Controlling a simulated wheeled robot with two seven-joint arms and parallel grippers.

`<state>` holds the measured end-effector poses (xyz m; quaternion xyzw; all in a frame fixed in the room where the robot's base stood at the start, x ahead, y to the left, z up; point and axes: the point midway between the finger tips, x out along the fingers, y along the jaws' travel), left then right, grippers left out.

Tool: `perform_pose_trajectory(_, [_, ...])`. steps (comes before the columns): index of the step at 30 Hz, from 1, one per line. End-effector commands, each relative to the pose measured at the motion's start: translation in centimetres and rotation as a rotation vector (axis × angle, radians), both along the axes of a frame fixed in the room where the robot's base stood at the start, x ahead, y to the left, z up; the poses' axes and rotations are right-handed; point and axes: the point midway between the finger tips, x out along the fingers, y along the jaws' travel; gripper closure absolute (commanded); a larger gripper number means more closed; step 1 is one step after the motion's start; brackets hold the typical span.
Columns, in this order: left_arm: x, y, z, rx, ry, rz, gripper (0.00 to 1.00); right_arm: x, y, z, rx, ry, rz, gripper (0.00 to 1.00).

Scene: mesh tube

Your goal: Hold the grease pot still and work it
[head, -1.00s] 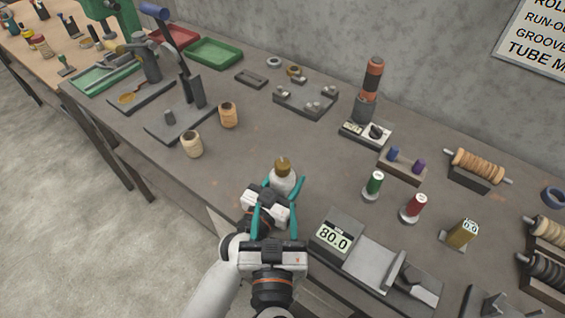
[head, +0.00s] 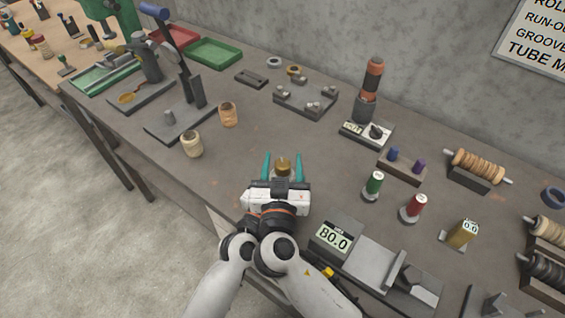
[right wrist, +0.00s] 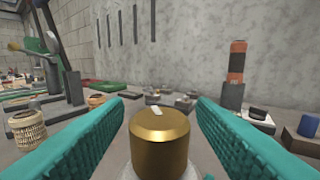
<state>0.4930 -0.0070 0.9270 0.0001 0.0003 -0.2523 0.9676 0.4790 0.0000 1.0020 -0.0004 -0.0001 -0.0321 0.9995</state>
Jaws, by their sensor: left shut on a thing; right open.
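The grease pot has a domed brass cap (head: 283,166), which stands upright near the bench's front edge; its pale body is mostly hidden. In the right wrist view the cap (right wrist: 160,140) shows a small white mark on top. My right gripper (head: 282,158) is open, with one teal finger on each side of the cap and a gap on both sides. My left gripper (head: 281,181) is shut on the grease pot below the cap. Its fingers are hidden under the right gripper in the head view.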

Motion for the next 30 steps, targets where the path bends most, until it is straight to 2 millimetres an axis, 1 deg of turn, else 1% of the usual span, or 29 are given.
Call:
perform_pose_trajectory(7, [0.0,0.0,0.0,0.0,0.0,0.0,0.8,0.08,0.0,-0.01,0.001,0.001,0.0,0.49])
perform_pose_trajectory(8, [0.0,0.0,0.0,0.0,0.0,0.0,0.8,0.07,0.01,-0.01,0.001,0.001,0.0,0.52])
perform_pose_trajectory(15, [0.0,0.0,-0.01,0.0,0.0,0.0,0.8,0.05,0.01,-0.01,0.0,0.001,0.0,0.91])
perform_pose_trajectory(16, [0.0,-0.01,-0.01,0.0,0.0,0.0,0.8,0.05,0.01,-0.01,0.001,0.001,0.0,0.93])
perform_pose_trajectory(19, [0.0,0.0,-0.01,0.0,0.0,0.0,0.8,0.06,0.07,-0.02,0.003,0.003,-0.021,0.93])
perform_pose_trajectory(25, [0.0,0.0,-0.02,0.0,0.0,0.0,0.8,0.05,0.1,-0.07,0.002,0.004,-0.127,0.93])
perform_pose_trajectory(30, [0.0,0.0,-0.02,0.0,0.0,0.0,0.8,0.02,0.02,-0.03,0.002,0.002,-0.141,0.93])
